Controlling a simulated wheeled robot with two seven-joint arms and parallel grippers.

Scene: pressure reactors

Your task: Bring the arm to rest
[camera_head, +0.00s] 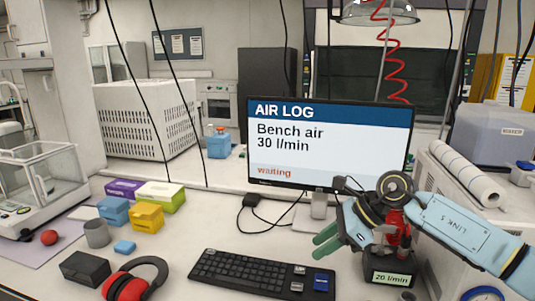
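My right arm comes in from the right, and its gripper (326,242) is over the bench in front of the monitor, with its green fingers pointing left. The two fingers look a little apart, with nothing seen between them. A red and black regulator (393,228) with a dark round knob or gauge stands at my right wrist, partly hidden by it. Its black base has a display (391,279) reading 20 l/min. The monitor (330,140) reads "AIR LOG, Bench air 30 l/min, waiting". My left gripper is not in view.
A black keyboard (262,273) lies left of the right gripper. Red and black ear muffs (137,282), a dark box (84,268), and yellow (146,217) and blue blocks are on the left. A paper roll (467,173) lies at the right.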

